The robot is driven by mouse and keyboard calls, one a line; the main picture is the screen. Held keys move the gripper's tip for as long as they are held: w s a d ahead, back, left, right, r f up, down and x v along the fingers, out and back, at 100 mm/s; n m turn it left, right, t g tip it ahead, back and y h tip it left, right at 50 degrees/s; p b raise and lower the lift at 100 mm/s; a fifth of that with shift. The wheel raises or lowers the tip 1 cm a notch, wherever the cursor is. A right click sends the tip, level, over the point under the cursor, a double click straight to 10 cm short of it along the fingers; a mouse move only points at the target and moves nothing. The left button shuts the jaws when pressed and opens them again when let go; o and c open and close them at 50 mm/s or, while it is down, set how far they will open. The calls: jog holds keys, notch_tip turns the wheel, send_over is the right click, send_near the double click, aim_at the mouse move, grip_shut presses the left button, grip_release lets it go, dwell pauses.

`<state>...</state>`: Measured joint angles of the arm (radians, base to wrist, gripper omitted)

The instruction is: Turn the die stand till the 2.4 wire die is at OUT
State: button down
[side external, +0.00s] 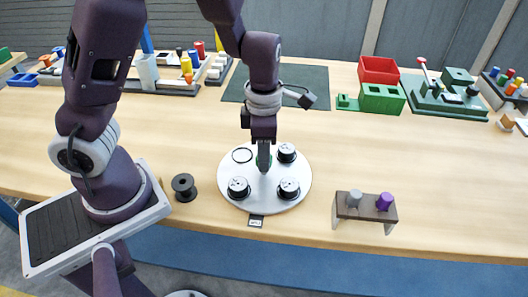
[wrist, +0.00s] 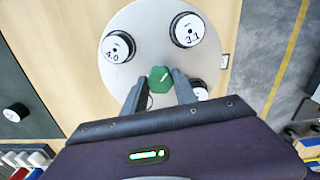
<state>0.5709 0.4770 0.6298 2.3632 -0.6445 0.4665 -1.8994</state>
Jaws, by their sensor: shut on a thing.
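In the wrist view a die marked 4.0 (wrist: 117,46) is upper left and one marked 3.1 (wrist: 187,30) upper right. The third die (side external: 238,187), front left in the side view, is partly hidden by a finger in the wrist view; its number is unreadable. The OUT tag (side external: 256,221) lies at the plate's front edge, between the two front dies. My gripper (side external: 264,166) is shut on the green centre knob (wrist: 160,77).
A black spool (side external: 184,187) stands left of the plate. A small brown rack (side external: 366,209) with grey and purple pegs stands to the right, near the table's front edge. Red and green boxes (side external: 380,98) and a dark mat (side external: 310,82) lie behind.

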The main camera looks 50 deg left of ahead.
jog(key=shift+n, duration=3.6)
jog(key=c, duration=1)
grip_release()
jog(key=shift+o, duration=0.2)
notch_tip(320, 180, up, 7)
jog(key=shift+r, duration=0.1)
